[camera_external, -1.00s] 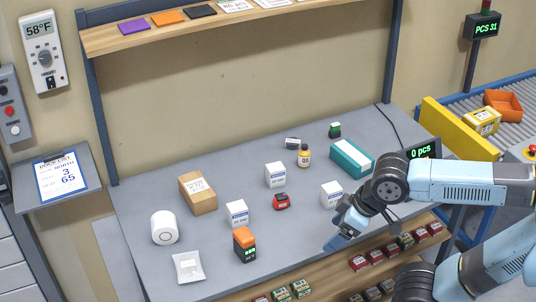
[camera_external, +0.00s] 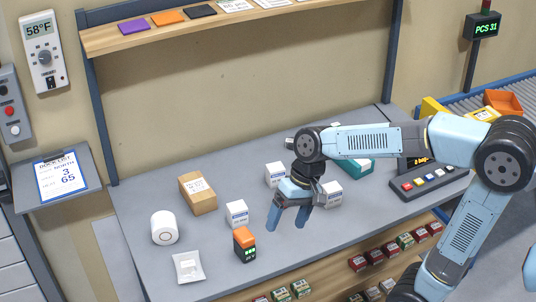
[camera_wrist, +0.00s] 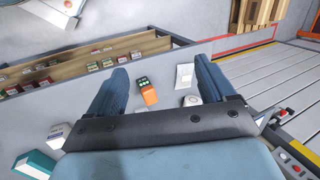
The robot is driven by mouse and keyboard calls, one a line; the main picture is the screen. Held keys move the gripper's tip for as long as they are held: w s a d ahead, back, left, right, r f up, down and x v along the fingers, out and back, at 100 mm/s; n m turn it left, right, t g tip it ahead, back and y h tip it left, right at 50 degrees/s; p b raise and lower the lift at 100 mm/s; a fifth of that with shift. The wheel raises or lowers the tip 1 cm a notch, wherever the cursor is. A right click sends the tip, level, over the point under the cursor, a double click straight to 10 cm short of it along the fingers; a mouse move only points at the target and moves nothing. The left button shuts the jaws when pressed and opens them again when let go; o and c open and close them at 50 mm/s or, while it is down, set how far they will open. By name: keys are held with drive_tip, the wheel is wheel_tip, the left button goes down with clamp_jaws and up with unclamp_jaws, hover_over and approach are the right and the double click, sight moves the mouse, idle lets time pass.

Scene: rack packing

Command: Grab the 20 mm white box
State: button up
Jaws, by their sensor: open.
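Three white boxes with blue print stand on the grey table in the external view: the left box (camera_external: 237,212), the back box (camera_external: 275,173) and the right box (camera_external: 332,192). Their print is too small to tell which is the 20 mm one. My gripper (camera_external: 288,217) is open and empty above the table, between the left and right boxes, with its fingers pointing down. My wrist partly covers the back and right boxes. In the wrist view a white box (camera_wrist: 57,133) lies at the lower left, outside my open fingers (camera_wrist: 160,78).
An orange and black device (camera_external: 244,244) stands left of my gripper; it also shows between my fingers in the wrist view (camera_wrist: 149,96). A white roll (camera_external: 164,228), a flat white packet (camera_external: 188,266) and a brown carton (camera_external: 198,193) are farther left. A teal box (camera_external: 358,167) is partly hidden behind my arm.

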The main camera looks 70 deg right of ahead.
drive_tip(key=w+d+f+m+y, duration=0.2)
drive_tip(key=w+d+f+m, duration=0.25)
drive_tip(key=w+d, duration=0.2)
drive_tip(key=m+t+y, duration=0.3)
drive_tip(key=m+t, duration=0.4)
drive_tip(key=m, duration=0.8)
approach(229, 213)
drive_tip(key=shift+t+y, duration=0.3)
drive_tip(key=x, duration=0.4)
drive_tip(key=f+x, duration=0.1)
drive_tip(key=x, duration=0.3)
drive_tip(key=shift+w+f, duration=0.1)
drive_tip(key=shift+w, duration=0.1)
drive_tip(key=shift+c, duration=0.3)
drive_tip(key=c, duration=1)
drive_tip(key=shift+c, duration=0.5)
